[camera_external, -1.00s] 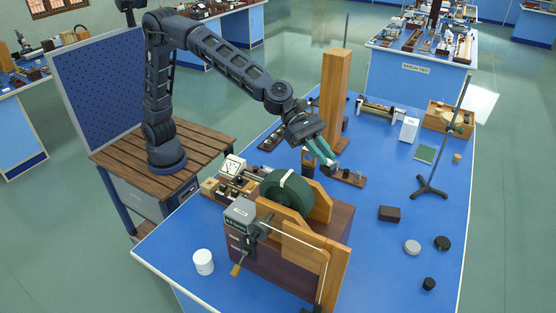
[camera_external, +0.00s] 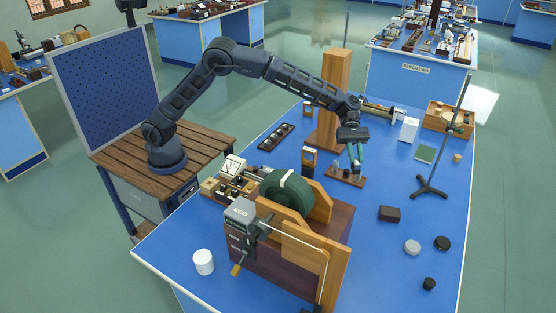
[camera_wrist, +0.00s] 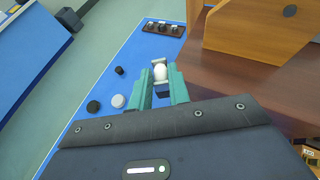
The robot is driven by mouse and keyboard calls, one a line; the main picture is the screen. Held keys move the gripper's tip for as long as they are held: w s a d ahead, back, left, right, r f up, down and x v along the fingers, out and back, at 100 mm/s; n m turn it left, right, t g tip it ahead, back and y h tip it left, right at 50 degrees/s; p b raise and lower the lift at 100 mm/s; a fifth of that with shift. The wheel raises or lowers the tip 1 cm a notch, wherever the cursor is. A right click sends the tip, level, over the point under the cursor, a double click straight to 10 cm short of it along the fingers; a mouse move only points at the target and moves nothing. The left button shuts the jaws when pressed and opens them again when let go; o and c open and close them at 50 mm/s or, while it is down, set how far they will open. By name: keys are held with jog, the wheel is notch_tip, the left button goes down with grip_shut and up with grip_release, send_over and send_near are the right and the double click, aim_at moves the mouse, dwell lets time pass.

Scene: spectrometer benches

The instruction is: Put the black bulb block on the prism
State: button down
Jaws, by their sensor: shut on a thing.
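My gripper (camera_external: 357,163) points down near the middle of the blue bench in the external view. In the wrist view its teal fingers (camera_wrist: 161,74) are shut on the black bulb block (camera_wrist: 162,89), which carries a pale rounded bulb. In the external view the block is too small and covered to make out. The fingertips there overlap a small brown board with small parts (camera_external: 345,177); I cannot tell their height above it. I cannot identify the prism for certain in either view.
A tall wooden post (camera_external: 333,100) stands just behind my gripper. A green coil on a wooden frame (camera_external: 287,192) stands nearer the camera. A tripod stand (camera_external: 431,188), a dark brown block (camera_external: 389,214) and small discs (camera_external: 412,247) lie to the right, with bare blue bench between.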

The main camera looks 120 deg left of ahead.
jog(key=f, duration=0.8)
jog(key=f+m+g, duration=0.1)
jog(key=f, duration=0.8)
jog(key=s+f+m+g+h, duration=0.1)
jog(key=f, duration=0.7)
jog(key=shift+f, duration=0.3)
jog(key=shift+f, duration=0.15)
jog(key=c, duration=1.3)
grip_release()
